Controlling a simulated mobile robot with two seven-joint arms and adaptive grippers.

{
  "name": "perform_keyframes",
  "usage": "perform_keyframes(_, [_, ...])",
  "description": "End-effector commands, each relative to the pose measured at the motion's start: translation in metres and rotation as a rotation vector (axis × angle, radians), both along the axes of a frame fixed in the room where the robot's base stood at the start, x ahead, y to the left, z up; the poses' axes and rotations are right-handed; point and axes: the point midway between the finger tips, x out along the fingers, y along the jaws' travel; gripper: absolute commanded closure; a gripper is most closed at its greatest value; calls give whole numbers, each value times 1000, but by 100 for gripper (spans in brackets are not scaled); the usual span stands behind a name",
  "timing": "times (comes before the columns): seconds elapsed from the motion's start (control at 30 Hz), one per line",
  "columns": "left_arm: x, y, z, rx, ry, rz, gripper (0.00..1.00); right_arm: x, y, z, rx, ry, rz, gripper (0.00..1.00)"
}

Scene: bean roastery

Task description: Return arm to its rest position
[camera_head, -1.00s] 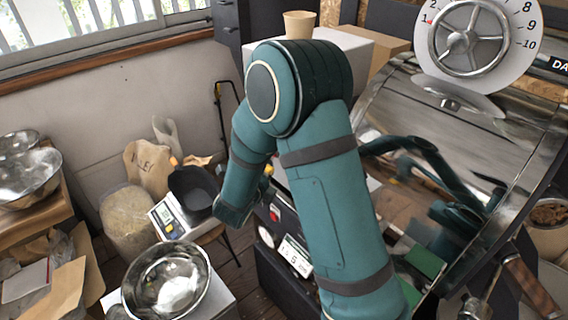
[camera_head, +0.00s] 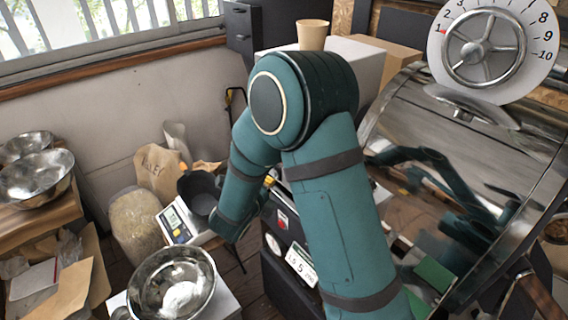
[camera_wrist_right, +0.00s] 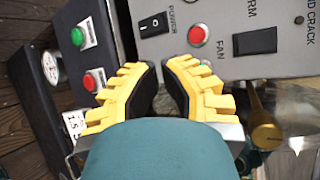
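My right arm (camera_head: 330,210) is teal with dark bands. It rises from the bottom of the head view, bends at a high elbow, and its forearm slopes down to the left in front of the roaster. In the right wrist view, the right gripper (camera_wrist_right: 160,72) shows two yellow ribbed fingers with black pads. A narrow gap is between them, with nothing held. They point toward a grey control panel (camera_wrist_right: 225,62) with a power switch and a red fan button. My left gripper is not in view.
The shiny roaster drum (camera_head: 430,125) and dial (camera_head: 483,48) stand right of the arm. A scale (camera_head: 178,222) with a black container (camera_head: 203,192) is close left of the forearm. A metal bowl (camera_head: 145,285) is at lower left. A paper cup (camera_head: 312,35) stands on a box behind the elbow.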

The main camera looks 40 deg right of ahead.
Motion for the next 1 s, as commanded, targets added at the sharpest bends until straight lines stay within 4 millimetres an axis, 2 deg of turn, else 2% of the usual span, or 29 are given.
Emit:
perform_keyframes(0.23, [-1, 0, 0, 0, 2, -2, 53, 0, 0, 0, 0, 0, 0, 100])
perform_keyframes(0.3, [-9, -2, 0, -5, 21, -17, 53, 0, 0, 0, 0, 0, 0, 100])
perform_keyframes(0.37, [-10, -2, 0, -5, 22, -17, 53, 1, 5, -14, -13, 80, 74, 100])
perform_keyframes(0.47, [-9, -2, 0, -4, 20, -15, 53, 2, 24, -50, -52, 276, 289, 100])
perform_keyframes(0.5, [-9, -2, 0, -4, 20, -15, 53, -1, 35, -68, -75, 375, 404, 100])
perform_keyframes(0.63, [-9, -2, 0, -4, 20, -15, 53, -22, 79, -127, -164, 684, 846, 100])
perform_keyframes(0.7, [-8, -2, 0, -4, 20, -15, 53, -44, 104, -155, -222, 820, 1103, 100])
perform_keyframes(0.8, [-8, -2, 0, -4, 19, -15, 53, -81, 139, -186, -315, 954, 1477, 100])
perform_keyframes(0.9, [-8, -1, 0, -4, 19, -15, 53, -119, 166, -205, -411, 1014, 1811, 100])
perform_keyframes(1.0, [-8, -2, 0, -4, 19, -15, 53, -150, 185, -213, -496, 1017, 2067, 100])
